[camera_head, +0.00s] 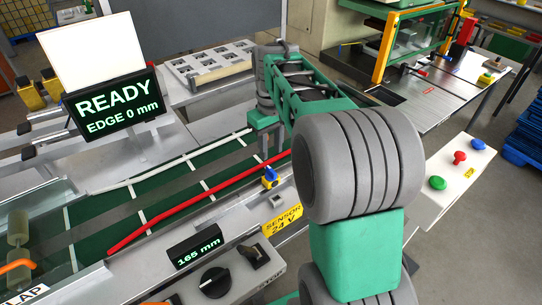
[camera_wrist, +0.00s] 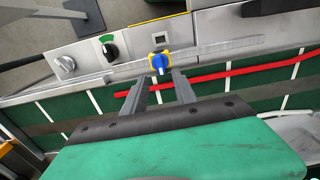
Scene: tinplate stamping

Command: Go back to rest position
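My gripper (camera_wrist: 160,77) is open in the wrist view, with two grey fingers apart and nothing held between them. A blue knob on a yellow base (camera_wrist: 160,63) shows just past the fingertips, apparently apart from them. In the head view the same small blue-and-yellow knob (camera_head: 270,178) sits at the near edge of the green conveyor (camera_head: 115,205). My arm reaches over the conveyor from the right, with its end above the belt behind the knob. The fingertips are hard to make out in the head view.
A red bar (camera_head: 200,199) runs along the conveyor's near side. A display reading "READY EDGE 0 mm" (camera_head: 117,105) stands at left. A panel with a black dial (camera_head: 215,282) is in front. A white button box (camera_head: 455,170) and a guarded press (camera_head: 415,38) are at right.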

